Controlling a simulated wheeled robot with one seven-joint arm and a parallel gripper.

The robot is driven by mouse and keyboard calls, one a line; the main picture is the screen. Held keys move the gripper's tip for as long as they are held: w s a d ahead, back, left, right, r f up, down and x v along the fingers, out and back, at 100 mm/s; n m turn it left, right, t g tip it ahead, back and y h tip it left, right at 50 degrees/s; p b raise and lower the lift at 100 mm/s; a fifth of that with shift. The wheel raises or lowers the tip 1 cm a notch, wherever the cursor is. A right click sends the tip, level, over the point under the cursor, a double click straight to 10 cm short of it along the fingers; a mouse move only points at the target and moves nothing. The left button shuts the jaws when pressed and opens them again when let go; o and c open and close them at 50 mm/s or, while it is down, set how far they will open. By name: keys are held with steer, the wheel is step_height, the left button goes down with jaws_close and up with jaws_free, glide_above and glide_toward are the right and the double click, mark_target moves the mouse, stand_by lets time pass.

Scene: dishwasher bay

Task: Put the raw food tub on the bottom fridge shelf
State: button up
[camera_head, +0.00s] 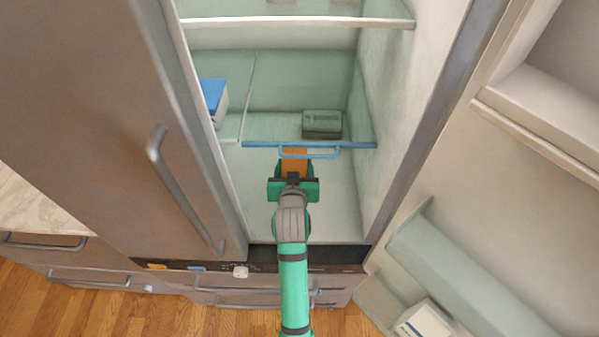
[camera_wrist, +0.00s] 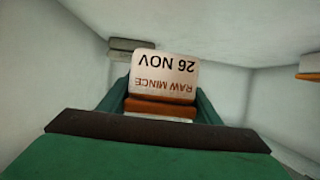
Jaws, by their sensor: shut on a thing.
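The raw food tub (camera_wrist: 162,80) shows in the wrist view as an orange tub with a pale label reading "RAW MINCE 26 NOV", upside down in the picture. My gripper (camera_head: 294,172) is shut on it, with a green finger on each side. The blue-edged shelf (camera_head: 350,145) lies at the tub's far end. The bottom of the fridge (camera_head: 335,205) is bare and pale. Whether the tub touches any surface cannot be told.
A grey-green box (camera_head: 322,124) and a blue-lidded white container (camera_head: 213,98) stand farther back in the fridge. A higher shelf (camera_head: 300,22) crosses above. The fridge walls are close on both sides. The opened door with bins (camera_head: 465,270) is at right.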

steer(key=w+f, duration=0.1)
steer(key=w+d+f, duration=0.1)
steer(key=f, duration=0.1)
steer(key=w+d+f, duration=0.1)
steer(key=f, duration=0.1)
steer(key=shift+w+f, duration=0.15)
steer(key=shift+w, duration=0.15)
steer(key=shift+w+f, duration=0.1)
steer(key=shift+f, duration=1.5)
steer(key=shift+f, duration=0.15)
steer(key=o, duration=1.4)
steer(key=shift+c, duration=0.2)
